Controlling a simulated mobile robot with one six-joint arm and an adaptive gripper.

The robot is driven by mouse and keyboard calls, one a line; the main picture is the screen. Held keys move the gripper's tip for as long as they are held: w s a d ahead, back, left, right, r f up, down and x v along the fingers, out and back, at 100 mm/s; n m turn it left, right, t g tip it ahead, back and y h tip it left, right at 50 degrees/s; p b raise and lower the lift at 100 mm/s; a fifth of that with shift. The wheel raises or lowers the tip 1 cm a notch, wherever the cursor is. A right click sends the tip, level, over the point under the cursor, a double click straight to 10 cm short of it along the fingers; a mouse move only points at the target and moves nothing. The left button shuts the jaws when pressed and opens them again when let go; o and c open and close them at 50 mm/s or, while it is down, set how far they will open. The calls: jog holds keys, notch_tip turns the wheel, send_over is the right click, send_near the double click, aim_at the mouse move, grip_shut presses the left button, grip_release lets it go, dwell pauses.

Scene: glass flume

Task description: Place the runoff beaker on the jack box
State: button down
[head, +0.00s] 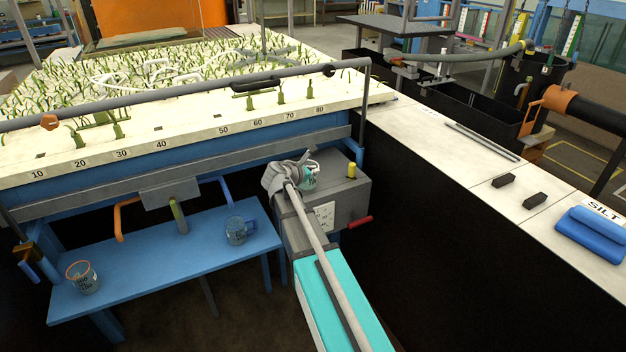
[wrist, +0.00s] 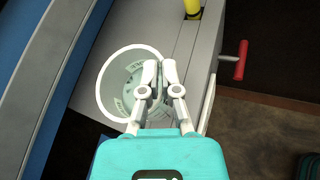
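The jack box (head: 352,196) is a grey box with a yellow knob on top and a red handle on its side. Its grey top (wrist: 185,50) also shows in the wrist view. A clear beaker with a pale teal label, which I take as the runoff beaker (head: 310,178), is at the box's top, partly hidden behind my gripper (head: 290,172). In the wrist view the beaker's round mouth (wrist: 113,75) is seen from above. My gripper (wrist: 159,70) has its fingers close together on the beaker's right wall. I cannot tell whether the beaker touches the box.
A blue bench (head: 165,265) holds a labelled beaker (head: 83,278) at left and a blue-tinted jug (head: 237,231) at right. The planted flume bed (head: 200,140) with its grey rail (head: 180,93) stands behind. A white ledge (head: 480,165) runs along the right.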

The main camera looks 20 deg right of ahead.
jog(key=shift+f+b, duration=0.65)
jog(key=shift+f, duration=0.3)
jog(key=shift+f, duration=0.1)
jog(key=c, duration=0.8)
grip_release()
jog(key=shift+s+a+r+p, duration=0.25)
jog(key=shift+a+r+p, duration=0.05)
jog(key=shift+a+r, duration=0.1)
jog(key=p+v, duration=0.4)
jog(key=v, duration=0.7)
jog(key=shift+f, duration=0.15)
